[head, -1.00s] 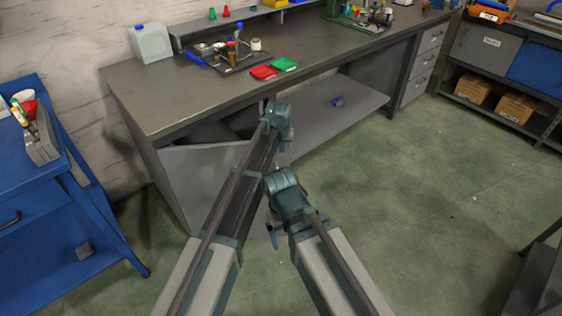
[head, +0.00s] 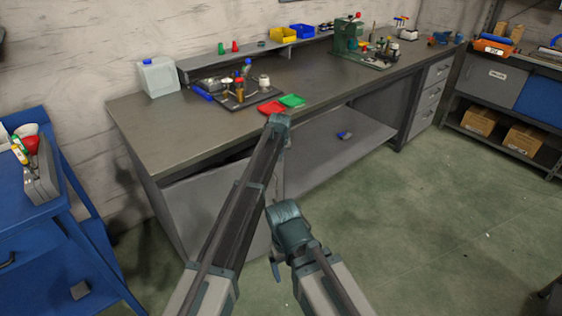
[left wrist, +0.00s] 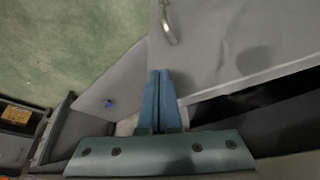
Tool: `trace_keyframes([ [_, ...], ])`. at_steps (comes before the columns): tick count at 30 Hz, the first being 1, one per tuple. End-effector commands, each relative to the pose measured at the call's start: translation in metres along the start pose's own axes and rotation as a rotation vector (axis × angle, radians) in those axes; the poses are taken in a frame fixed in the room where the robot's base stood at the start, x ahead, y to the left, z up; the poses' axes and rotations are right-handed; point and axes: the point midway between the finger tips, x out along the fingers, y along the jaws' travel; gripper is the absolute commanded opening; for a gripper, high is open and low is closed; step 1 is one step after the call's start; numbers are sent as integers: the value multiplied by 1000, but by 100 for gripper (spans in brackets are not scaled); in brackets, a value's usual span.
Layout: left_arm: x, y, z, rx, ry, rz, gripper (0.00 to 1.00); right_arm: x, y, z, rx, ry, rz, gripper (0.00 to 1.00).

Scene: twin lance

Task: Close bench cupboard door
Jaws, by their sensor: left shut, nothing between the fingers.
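The grey cupboard door (head: 205,205) hangs under the left end of the workbench (head: 190,130). It is slightly ajar, with a narrow dark gap along its top edge. In the left wrist view the door (left wrist: 235,45) shows its metal handle (left wrist: 168,22) and a dark opening (left wrist: 245,105) beside its edge. My left gripper (left wrist: 160,73) is shut and empty, its fingertips at the door's edge; I cannot tell whether they touch it. In the head view its fingers are hidden behind my wrist. My right gripper (head: 276,266) is low in front of the bench, mostly hidden by its wrist, apart from the door.
An open lower shelf (head: 335,150) holds a small blue item (head: 344,135). Red (head: 271,108) and green (head: 292,100) trays lie near the bench's front edge. A blue cart (head: 50,230) stands at the left. The green floor at the right is clear.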

Motion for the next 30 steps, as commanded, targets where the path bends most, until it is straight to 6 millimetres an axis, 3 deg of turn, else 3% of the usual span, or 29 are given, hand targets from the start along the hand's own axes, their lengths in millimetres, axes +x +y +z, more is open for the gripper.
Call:
trace_keyframes([
  [10, 11, -12, -28, 0, 0, 0, 0, 0, 0, 0, 0, 0, 0, 91],
  [30, 10, -14, -25, 0, 0, 0, 0, 0, 0, 0, 0, 0, 0, 91],
])
